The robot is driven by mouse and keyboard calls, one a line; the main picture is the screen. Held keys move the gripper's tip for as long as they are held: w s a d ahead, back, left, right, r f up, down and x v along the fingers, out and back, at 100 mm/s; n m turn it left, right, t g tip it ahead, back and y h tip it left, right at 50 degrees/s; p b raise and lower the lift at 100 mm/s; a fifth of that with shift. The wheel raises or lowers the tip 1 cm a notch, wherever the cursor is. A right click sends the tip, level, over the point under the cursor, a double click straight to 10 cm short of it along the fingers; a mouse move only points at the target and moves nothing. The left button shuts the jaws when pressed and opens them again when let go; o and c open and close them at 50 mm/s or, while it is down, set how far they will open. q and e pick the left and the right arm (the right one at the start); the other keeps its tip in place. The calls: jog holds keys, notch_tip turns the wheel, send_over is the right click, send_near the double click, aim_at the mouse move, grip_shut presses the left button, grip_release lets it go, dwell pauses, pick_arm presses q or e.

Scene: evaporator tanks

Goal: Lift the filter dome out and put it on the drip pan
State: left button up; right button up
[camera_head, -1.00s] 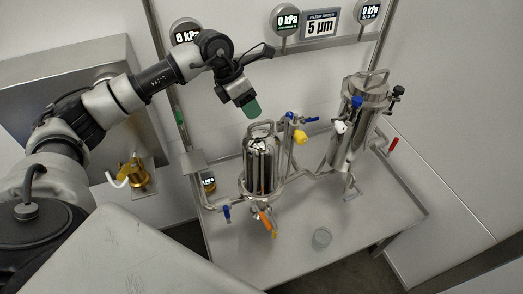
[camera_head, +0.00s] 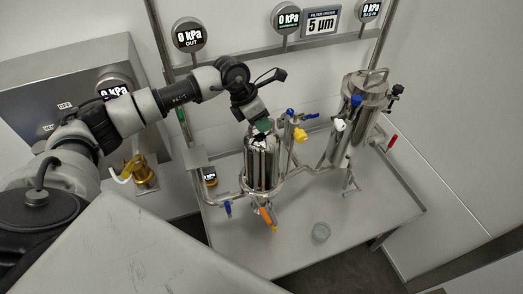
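The filter dome (camera_head: 262,165) is a shiny steel cylinder, upright in the left housing on the skid. Its top loop handle is largely hidden behind my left gripper (camera_head: 263,127). The green-tipped fingers point down at the handle, touching it or just above; I cannot tell whether they are closed around it. A wide, flat grey pan-like top (camera_head: 365,212) lies under both housings, with bare room at the front and right; it may be the drip pan. My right gripper is not in view.
A second steel filter housing (camera_head: 357,120) stands to the right, joined by pipes and valves. A yellow-knobbed valve (camera_head: 299,134) is close right of the dome. An orange-handled valve (camera_head: 267,216) is in front.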

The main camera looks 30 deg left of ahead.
pick_arm(q)
grip_shut()
dwell(0.9)
jog(key=shift+w+r, duration=0.1)
jog(key=shift+w, duration=0.05)
